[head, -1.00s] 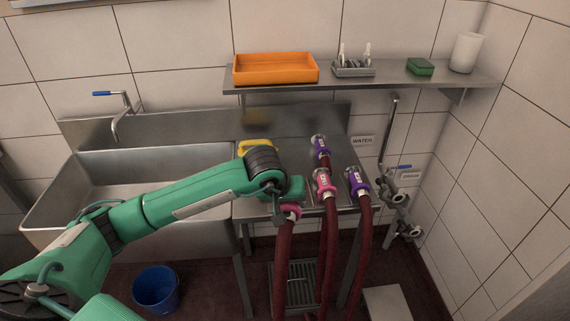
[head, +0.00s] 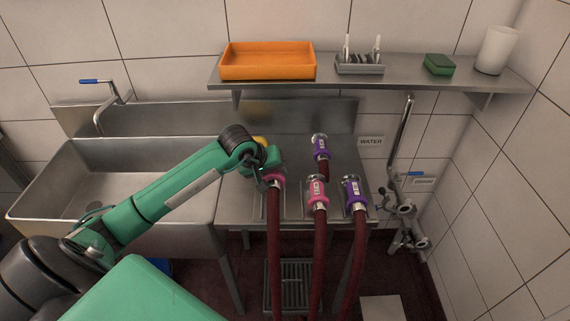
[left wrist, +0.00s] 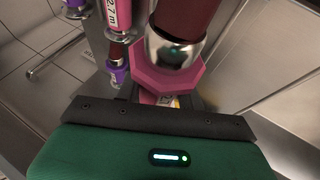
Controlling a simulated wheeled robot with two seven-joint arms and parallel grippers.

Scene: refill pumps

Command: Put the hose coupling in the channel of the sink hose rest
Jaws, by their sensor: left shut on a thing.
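My left gripper (head: 268,174) is shut on a pink hose coupling (head: 277,181) at the front edge of the steel drainboard (head: 240,190), right of the sink basin. A dark red hose (head: 274,245) hangs from this coupling. In the left wrist view the pink coupling (left wrist: 165,77) shows large, with a metal collar and the hose above it. The gripper hides most of it in the head view, and I cannot tell whether it touches a hose rest channel. My right gripper is not in view.
A labelled pink coupling (head: 317,191) and a purple one (head: 354,190) stand close to the right on the front edge. Another purple coupling (head: 320,148) is farther back. A yellow thing (head: 260,141) is partly hidden behind my arm. A shelf (head: 400,84) hangs above.

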